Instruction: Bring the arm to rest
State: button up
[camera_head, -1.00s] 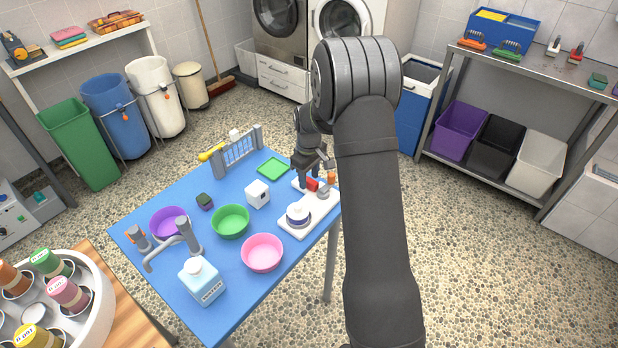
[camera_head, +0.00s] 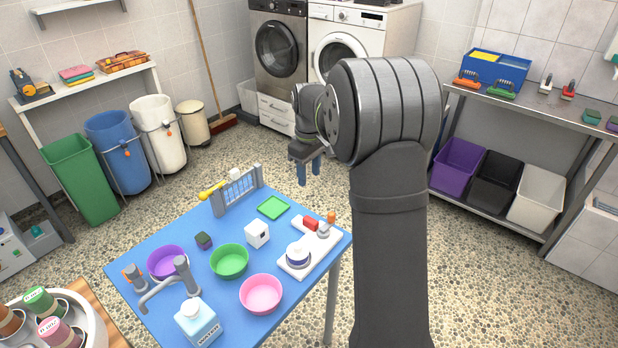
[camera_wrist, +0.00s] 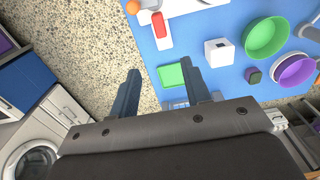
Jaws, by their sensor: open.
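My gripper (camera_head: 309,172) is open and empty. It hangs in the air above and behind the far right part of the blue table, clear of everything. In the wrist view my gripper (camera_wrist: 163,93) shows two dark fingers spread apart, with the floor and the table's edge below them. My arm rises at the right of the head view and bends over toward the washers.
The blue table (camera_head: 205,247) holds purple, green (camera_head: 230,261) and pink bowls (camera_head: 261,294), a white cube (camera_head: 257,234), a green tray (camera_head: 273,207), a small gate (camera_head: 240,190) and a white board with a red block (camera_head: 310,223). Washers stand behind; a metal shelf stands right.

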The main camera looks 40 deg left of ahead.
aim_at(308, 218)
notch_tip(308, 218, down, 18)
jog(key=shift+r, duration=0.25)
jog(key=shift+a, duration=0.2)
dwell(0.4)
